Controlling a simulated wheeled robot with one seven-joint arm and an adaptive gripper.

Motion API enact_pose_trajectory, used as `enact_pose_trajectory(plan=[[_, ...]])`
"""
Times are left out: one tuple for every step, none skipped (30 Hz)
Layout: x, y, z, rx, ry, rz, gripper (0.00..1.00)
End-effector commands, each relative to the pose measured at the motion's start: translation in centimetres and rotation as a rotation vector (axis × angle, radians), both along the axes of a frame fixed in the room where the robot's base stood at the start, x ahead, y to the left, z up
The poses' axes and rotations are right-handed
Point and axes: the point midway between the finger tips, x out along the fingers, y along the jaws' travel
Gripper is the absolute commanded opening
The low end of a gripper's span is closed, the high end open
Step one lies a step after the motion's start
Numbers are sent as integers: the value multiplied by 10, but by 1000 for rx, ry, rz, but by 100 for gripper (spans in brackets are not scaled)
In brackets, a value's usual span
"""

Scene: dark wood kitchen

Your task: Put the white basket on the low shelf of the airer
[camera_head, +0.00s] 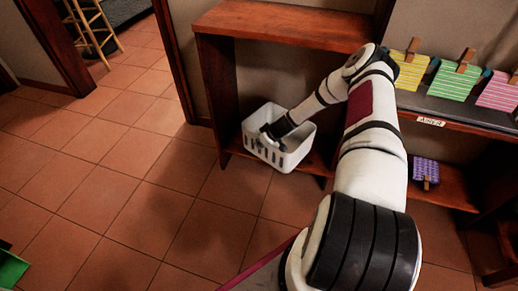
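The white basket (292,159) has slotted sides and shows left of the middle, in front of the left bay of a dark wood shelf unit. It overlaps the low shelf (318,163) and covers part of its front edge. I cannot tell whether it rests on that shelf or hangs just above it. My gripper (263,138) is dark and reaches down at the basket's left front rim. Its fingers are small and partly hidden, so their grip is unclear. The airer's label (430,121) is on the upper right ledge, below hanging cloths.
Striped yellow (408,68), green (455,80) and pink (497,95) cloths hang with wooden pegs at the right. A purple cloth (425,172) with a peg is lower down. A green object (10,268) lies at the lower left. The tiled floor (130,200) at left is clear.

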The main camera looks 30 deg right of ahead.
Motion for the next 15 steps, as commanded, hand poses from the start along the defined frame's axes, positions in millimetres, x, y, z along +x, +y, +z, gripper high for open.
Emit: enact_pose_trajectory(plan=[[7,-1,0,-4,-4,1,0],[11,-2,0,-5,-5,0,0],[8,-1,-10,0,-2,-3,0],[7,-1,-16,1,-2,-3,0],[7,-1,-20,2,-2,-4,0],[7,-1,-26,0,-2,-4,0],[8,-1,-29,0,-2,-4,0],[8,-1,-31,0,-3,-3,0],[8,-1,-34,0,-3,-3,0],[8,-1,-35,-1,-3,-1,0],[8,-1,-35,-1,-3,-1,0],[8,-1,-35,-1,-3,0,0],[8,-1,-35,-1,-3,0,0],[8,-1,-35,-1,-3,0,0],[8,-1,-34,-2,-4,-1,0]])
